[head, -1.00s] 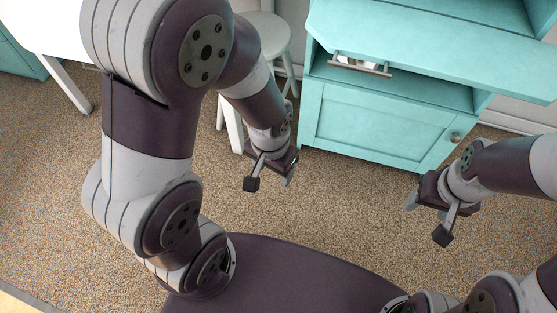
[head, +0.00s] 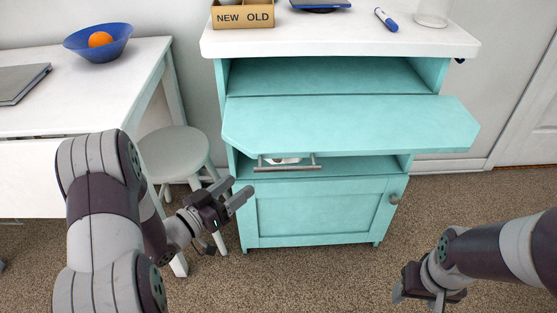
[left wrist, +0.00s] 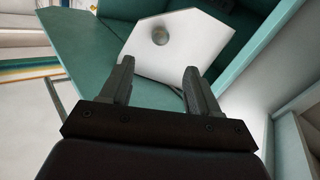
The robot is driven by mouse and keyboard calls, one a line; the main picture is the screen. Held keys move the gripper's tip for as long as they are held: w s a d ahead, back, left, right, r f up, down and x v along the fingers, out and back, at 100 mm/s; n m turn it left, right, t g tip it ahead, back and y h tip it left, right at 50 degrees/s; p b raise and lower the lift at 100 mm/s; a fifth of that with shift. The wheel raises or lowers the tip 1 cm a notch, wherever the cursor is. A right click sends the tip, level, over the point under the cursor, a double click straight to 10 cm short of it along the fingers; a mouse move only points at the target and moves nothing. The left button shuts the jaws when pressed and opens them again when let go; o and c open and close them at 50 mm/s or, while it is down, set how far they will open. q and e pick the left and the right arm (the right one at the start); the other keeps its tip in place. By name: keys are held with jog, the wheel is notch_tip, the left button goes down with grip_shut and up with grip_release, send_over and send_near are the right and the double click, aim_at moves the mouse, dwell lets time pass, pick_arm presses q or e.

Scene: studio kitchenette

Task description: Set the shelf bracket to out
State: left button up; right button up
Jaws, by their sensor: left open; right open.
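The teal cabinet (head: 320,215) has a flap shelf (head: 350,125) jutting from its front. A grey bar handle (head: 287,167) hangs below the flap's front left, with a small white piece (head: 283,160) just behind it. In the left wrist view, a white angular plate with a round knob (left wrist: 160,35) lies beyond my fingers under the teal flap (left wrist: 95,60); it appears to be the shelf bracket. My right gripper (head: 418,300) is open, low at right.
A white stool (head: 175,155) stands close behind my left arm, beside a white table (head: 100,100) with a blue bowl (head: 98,45). The cabinet top (head: 340,38) holds a box (head: 243,16) and a marker (head: 386,19). The carpet between my arms is clear.

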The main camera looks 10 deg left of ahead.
pick_arm(q)
jog(key=b+x, duration=0.4)
jog(key=x, duration=0.8)
jog(key=shift+w, duration=0.2)
grip_shut()
